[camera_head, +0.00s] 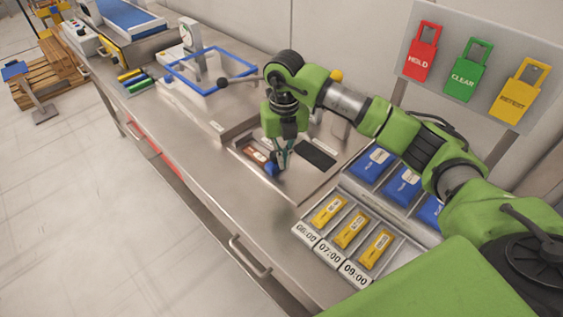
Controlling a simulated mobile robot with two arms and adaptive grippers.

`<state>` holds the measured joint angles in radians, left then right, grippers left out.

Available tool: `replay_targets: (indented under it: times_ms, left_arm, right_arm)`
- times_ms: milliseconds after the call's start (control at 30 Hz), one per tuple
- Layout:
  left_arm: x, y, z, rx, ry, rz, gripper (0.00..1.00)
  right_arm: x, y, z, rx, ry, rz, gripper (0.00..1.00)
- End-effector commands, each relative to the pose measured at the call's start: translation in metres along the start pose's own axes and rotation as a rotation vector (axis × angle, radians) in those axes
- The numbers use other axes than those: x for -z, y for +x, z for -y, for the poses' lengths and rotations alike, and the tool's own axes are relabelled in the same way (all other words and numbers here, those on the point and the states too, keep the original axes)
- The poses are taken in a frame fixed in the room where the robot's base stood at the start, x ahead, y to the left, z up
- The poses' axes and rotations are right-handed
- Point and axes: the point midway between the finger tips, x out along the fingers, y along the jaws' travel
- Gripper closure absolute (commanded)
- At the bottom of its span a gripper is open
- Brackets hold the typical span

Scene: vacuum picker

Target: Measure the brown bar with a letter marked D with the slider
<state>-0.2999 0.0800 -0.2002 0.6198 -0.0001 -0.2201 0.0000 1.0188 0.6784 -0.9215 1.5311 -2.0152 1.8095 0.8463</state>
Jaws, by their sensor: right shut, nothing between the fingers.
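My right gripper (280,159) points down over a shallow recess in the steel bench. It is shut and holds nothing. A small blue piece (271,169) is right at its fingertips; I cannot tell whether they touch, or whether this piece is the slider. A brown bar with a pale label (255,154) lies in the recess just left of the fingers. Its letter is too small to read, and the gripper may hide part of it. My left gripper is not in view.
A black pad (317,154) lies right of the gripper. A tray (302,231) holds yellow packets and blue packs in front. A blue frame (211,90) and a dial gauge (189,35) stand further back. Red, green and yellow tags hang on a panel (498,50). Bench left of the recess is clear.

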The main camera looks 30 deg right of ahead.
Motion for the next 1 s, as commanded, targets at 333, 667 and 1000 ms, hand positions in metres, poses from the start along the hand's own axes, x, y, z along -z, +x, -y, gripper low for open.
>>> replay_targets:
  times_ms: [333,667,1000]
  left_arm:
    - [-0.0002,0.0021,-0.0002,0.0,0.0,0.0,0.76]
    - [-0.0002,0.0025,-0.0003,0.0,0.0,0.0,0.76]
    - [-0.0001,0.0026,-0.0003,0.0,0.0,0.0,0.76]
  right_arm:
    - [-0.0049,0.0001,-0.0026,0.0,0.0,0.001,1.0]
    - [-0.0068,-0.0004,-0.0036,0.0,0.0,0.001,1.0]
    - [-0.0067,-0.0002,-0.0036,0.0,0.001,0.001,1.0]
